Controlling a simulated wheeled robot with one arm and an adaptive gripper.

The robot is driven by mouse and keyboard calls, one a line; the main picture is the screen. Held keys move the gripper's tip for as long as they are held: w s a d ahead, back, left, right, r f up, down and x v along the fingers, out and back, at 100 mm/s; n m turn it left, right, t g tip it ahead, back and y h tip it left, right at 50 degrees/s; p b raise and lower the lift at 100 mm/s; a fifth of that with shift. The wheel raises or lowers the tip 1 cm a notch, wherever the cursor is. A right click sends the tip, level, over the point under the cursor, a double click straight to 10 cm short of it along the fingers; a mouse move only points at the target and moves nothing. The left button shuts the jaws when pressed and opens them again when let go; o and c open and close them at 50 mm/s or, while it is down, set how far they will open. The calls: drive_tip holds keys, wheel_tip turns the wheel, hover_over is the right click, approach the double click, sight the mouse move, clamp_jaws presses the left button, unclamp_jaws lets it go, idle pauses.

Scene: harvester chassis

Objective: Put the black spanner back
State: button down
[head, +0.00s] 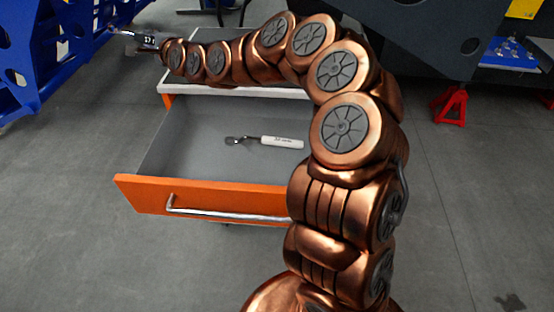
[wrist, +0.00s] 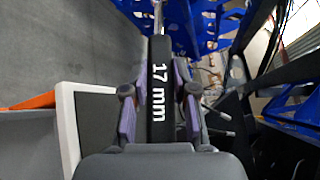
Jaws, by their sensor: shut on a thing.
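The black spanner (wrist: 160,58) has a flat black handle marked "17 mm" and a bright metal shaft at its far end. My gripper (wrist: 160,108) is shut on the handle, with a purple finger on each side. In the head view my gripper (head: 157,43) is at the upper left, beyond the drawer's far left corner. The spanner's metal end (head: 122,33) points left there, toward the blue frame. The open drawer (head: 158,185) has an orange front and a grey floor. A white-handled tool (head: 282,142) with a dark metal head lies in it.
A blue perforated frame (head: 40,60) stands at the left, close to the spanner's end; blue structure (wrist: 205,22) also shows in the wrist view. The cabinet's pale top edge (head: 190,88) is below my arm. A red jack stand (head: 452,106) stands at right. Most of the drawer floor is clear.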

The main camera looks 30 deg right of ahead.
drive_tip(key=s+a+f+g+y+b, duration=0.25)
drive_tip(key=s+a+g+y, duration=0.2)
drive_tip(key=s+a, duration=0.6)
drive_tip(key=s+d+f+m+g+p, duration=0.1)
drive_tip(key=d+f+p, duration=0.15)
drive_tip(key=d, duration=0.55)
drive_tip(key=s+d+f+m+g+y+p, duration=0.1)
drive_tip(key=s+d+f, duration=0.15)
drive_tip(key=d, duration=0.45)
drive_tip(key=s+d+f+m+p, duration=0.1)
drive_tip(key=d+f+p, duration=0.15)
drive_tip(key=d, duration=0.55)
drive_tip(key=s+d+f+m+g+p, duration=0.15)
drive_tip(key=s+d, duration=0.25)
drive_tip(key=s, duration=0.4)
drive_tip(key=s+d+m+g+p, duration=0.15)
drive_tip(key=s+d, duration=0.25)
drive_tip(key=s, duration=0.4)
wheel_tip(320, 180, down, 12)
drive_tip(key=s+b, duration=0.1)
drive_tip(key=b, duration=0.2)
drive_tip(key=shift+s+a+y+b, duration=0.15)
drive_tip(key=shift+s+y+b, duration=0.2)
drive_tip(key=shift+y, duration=0.1)
drive_tip(key=shift+r, duration=0.1)
